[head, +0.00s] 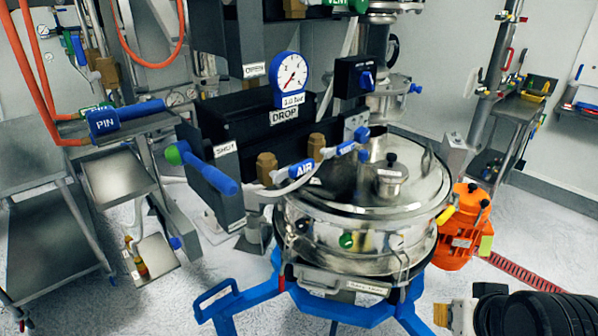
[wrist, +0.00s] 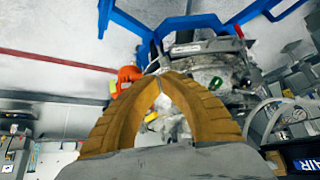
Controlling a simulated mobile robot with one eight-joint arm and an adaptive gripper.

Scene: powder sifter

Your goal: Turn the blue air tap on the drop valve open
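The blue tap handle marked AIR (head: 304,170) lies slanted beside the brass fittings, in front of the black box with the DROP label (head: 284,115). In the wrist view the letters AIR (wrist: 304,163) show on a dark blue part at the lower right edge, mostly cut off. My gripper (wrist: 160,82) has two tan fingers whose tips meet, with a gap lower down and nothing seen held. In the head view only a tan tip and black parts of my arm show at the lower right, well apart from the tap.
A round steel sifter lid (head: 350,190) sits right of the tap, on a blue frame (head: 345,312). A blue lever with a green end (head: 208,170) sticks out near the SHUT label (head: 224,148). A gauge (head: 289,75) stands above DROP. An orange unit (head: 463,232) is at right.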

